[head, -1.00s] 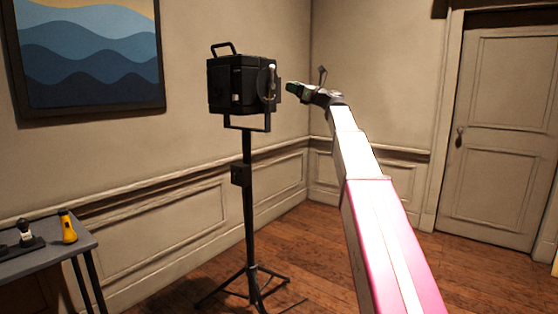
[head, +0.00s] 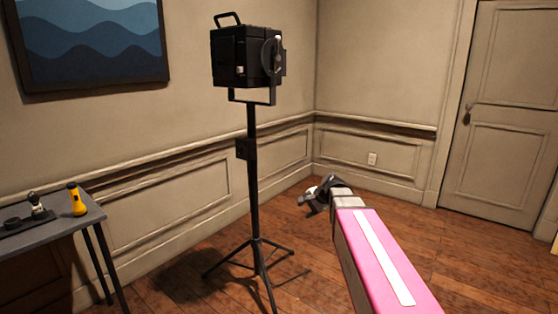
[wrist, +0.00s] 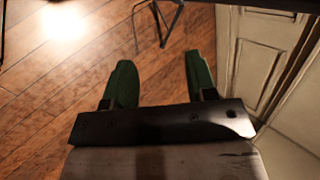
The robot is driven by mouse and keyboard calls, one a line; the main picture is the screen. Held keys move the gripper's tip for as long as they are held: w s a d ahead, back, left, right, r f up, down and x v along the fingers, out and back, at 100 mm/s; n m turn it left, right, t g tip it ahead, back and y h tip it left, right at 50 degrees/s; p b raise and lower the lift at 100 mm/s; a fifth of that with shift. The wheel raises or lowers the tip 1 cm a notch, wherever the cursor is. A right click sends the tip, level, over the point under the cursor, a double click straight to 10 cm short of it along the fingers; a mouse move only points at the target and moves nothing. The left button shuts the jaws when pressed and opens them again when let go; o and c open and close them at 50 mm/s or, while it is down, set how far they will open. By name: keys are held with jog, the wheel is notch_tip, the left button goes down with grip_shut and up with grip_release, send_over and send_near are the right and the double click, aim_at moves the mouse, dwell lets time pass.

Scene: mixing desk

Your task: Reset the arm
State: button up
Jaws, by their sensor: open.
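My arm reaches out from the lower right in the head view, with my gripper (head: 308,198) at its far end, low and to the right of the light stand. In the wrist view my gripper (wrist: 160,85) shows two green fingers spread wide apart with nothing between them. Wooden floor lies beyond the fingers.
A black box-shaped lamp (head: 240,58) stands on a tripod stand (head: 253,190), left of my gripper. A grey table (head: 60,225) with a yellow flashlight (head: 77,199) is at the left. A door (head: 505,130) is at the right. Floor around my gripper looks clear.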

jog(key=s+d+f+n+g+h, duration=0.2)
jog(key=s+d+f+n+h, duration=0.1)
jog(key=s+f, duration=0.5)
jog(key=s+d+f+n+g+h, duration=0.2)
jog(key=s+f+n, duration=0.4)
jog(key=s, duration=0.5)
notch_tip(320, 180, down, 2)
jog(key=d+h, duration=0.1)
jog(key=d, duration=0.1)
jog(key=shift+d+f, duration=0.25)
jog(key=shift+d, duration=0.15)
